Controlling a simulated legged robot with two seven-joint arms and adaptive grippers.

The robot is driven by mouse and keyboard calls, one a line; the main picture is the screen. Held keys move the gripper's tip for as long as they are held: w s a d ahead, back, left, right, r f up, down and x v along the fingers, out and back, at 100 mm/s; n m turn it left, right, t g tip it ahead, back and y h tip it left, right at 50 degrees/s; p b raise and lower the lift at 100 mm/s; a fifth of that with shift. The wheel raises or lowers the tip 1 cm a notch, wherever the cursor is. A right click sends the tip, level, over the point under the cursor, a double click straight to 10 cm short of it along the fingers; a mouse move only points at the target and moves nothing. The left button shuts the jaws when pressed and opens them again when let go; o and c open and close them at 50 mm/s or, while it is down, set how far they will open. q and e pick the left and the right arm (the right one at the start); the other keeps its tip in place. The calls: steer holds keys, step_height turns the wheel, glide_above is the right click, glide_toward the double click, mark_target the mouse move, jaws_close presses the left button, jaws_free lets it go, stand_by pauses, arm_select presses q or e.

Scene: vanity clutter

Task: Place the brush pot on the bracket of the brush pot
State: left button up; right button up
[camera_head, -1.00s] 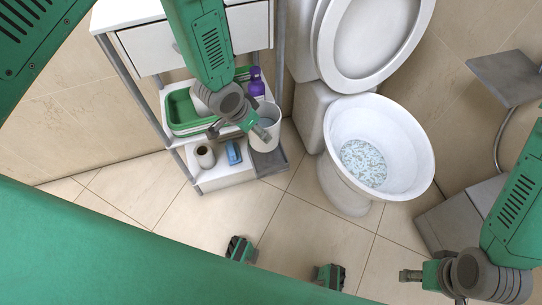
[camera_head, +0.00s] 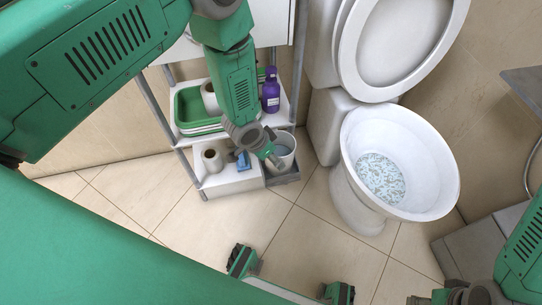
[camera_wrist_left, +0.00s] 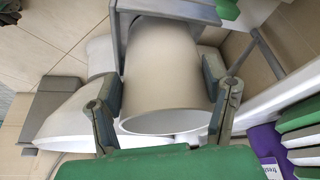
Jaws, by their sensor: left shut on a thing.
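The brush pot (camera_head: 287,142), a plain white tapered cup, is upright beside the right end of the cart. My left gripper (camera_head: 272,158) is shut on its wall; in the left wrist view one finger lies on each side of the pot (camera_wrist_left: 165,65). The grey bracket (camera_head: 286,179) is fixed at the cart's lower right corner, directly below the pot. In the left wrist view the bracket (camera_wrist_left: 178,11) frames the pot's lower end. I cannot tell whether the base rests in it. My right gripper (camera_head: 418,299) is mostly cut off at the bottom edge.
The cart's upper shelf holds a green tray (camera_head: 187,107), a purple bottle (camera_head: 270,94) and a paper roll (camera_head: 210,97). Its lower shelf holds another roll (camera_head: 212,160) and a blue item (camera_head: 243,161). The toilet (camera_head: 395,165) stands close on the right.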

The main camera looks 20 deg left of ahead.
arm_select(q)
steer(key=o, duration=1.7)
steer(key=p+v, duration=0.5)
steer(key=v, duration=0.6)
steer(key=s+a+n+g, duration=0.1)
steer(key=s+a+n, duration=0.1)
steer(key=s, duration=0.6)
steer(key=s+a+n+g+y, duration=0.1)
steer(key=s+a+n, duration=0.1)
steer(key=s+a, duration=0.2)
steer(key=s+a+r+n+g+y, duration=0.1)
steer(key=s+a+n, duration=0.1)
steer(key=s, duration=0.9)
steer(key=shift+s+a+r, duration=0.1)
steer(key=shift+s+a, duration=0.25)
steer(key=shift+a, duration=0.2)
steer(key=shift+r+p, duration=0.1)
steer(key=shift+p, duration=0.2)
